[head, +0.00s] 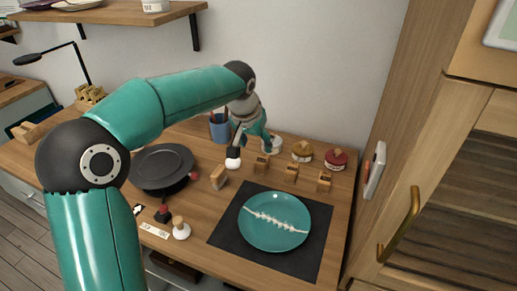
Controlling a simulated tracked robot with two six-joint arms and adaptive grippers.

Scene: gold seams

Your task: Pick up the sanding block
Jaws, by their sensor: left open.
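A small upright block with a tan wooden face and a pale side, which looks like the sanding block (218,178), stands on the wooden table between the dark plates and the dark mat. My left gripper (254,137) is over the back of the table, to the right of and beyond this block, and apart from it. Its teal fingers point down and are open, with nothing seen between them. The wrist partly hides the fingers. My right gripper is not in view.
A teal plate (274,237) with a pale seam lies on a dark mat (229,234). Dark plates (163,165), a blue cup (219,128), several small wooden pieces (290,172) and a red-lidded jar (336,158) stand around. A wooden cabinet (443,170) rises at the right.

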